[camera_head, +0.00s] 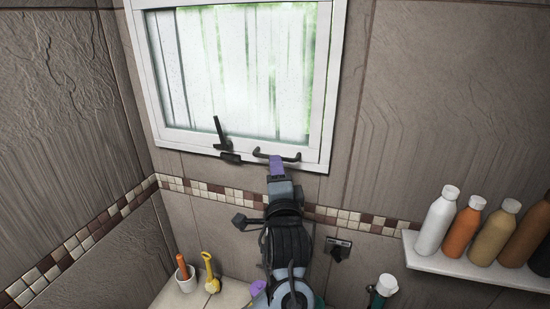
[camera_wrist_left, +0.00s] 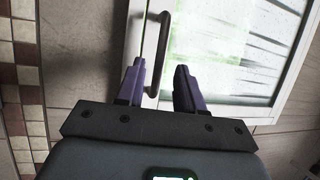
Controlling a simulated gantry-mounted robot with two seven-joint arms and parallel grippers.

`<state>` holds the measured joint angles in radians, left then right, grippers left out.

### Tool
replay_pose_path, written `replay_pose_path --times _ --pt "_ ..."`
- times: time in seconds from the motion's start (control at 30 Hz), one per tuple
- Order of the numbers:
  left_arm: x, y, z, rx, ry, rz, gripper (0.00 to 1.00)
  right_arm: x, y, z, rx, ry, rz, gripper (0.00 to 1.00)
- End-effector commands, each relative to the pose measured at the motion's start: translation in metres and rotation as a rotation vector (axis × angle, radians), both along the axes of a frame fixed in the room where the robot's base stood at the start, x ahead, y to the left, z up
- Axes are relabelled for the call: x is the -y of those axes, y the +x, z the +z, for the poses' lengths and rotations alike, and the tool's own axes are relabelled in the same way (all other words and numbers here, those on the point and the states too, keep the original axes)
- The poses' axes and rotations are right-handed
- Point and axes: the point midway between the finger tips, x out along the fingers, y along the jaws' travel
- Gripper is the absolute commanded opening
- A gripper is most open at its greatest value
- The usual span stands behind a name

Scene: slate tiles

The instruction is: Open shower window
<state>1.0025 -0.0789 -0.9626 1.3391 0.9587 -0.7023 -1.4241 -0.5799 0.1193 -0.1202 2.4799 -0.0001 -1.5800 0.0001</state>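The shower window (camera_head: 235,70) has a white frame and a streaked, frosted pane, set in the tiled wall. It looks closed in the head view. A dark bar handle (camera_head: 290,156) sits on its lower frame, and a dark lever latch (camera_head: 219,132) stands to the left of it. Contact is not clear. My right gripper is not seen.
A white shelf (camera_head: 475,268) with several bottles juts out at the right. A ledge at the lower left holds a white cup (camera_head: 182,283) and a yellow toy shovel (camera_head: 211,277). A dark wall fixture (camera_head: 339,249) sits right of my arm.

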Motion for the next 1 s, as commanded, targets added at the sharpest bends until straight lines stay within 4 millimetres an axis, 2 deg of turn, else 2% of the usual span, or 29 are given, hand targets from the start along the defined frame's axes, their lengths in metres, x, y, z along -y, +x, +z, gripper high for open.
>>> replay_pose_path --times 0.1,0.3,0.7,0.73,0.97,1.0 --pt "-0.001 0.017 0.005 -0.001 0.001 0.001 0.37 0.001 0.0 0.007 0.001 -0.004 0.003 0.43" --pt "-0.002 0.033 0.007 -0.001 0.001 0.0 0.37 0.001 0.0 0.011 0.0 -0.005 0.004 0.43" --pt "-0.003 0.038 0.006 -0.001 -0.001 -0.001 0.37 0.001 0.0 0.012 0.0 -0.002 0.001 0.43" --pt "-0.003 0.038 0.006 -0.001 -0.001 -0.001 0.36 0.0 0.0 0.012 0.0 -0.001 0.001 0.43" --pt "-0.003 0.038 0.006 -0.001 -0.001 -0.001 0.0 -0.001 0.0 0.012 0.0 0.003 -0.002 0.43" --pt "-0.003 0.038 0.006 -0.001 -0.001 -0.001 0.0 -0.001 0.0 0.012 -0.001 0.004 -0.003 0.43"
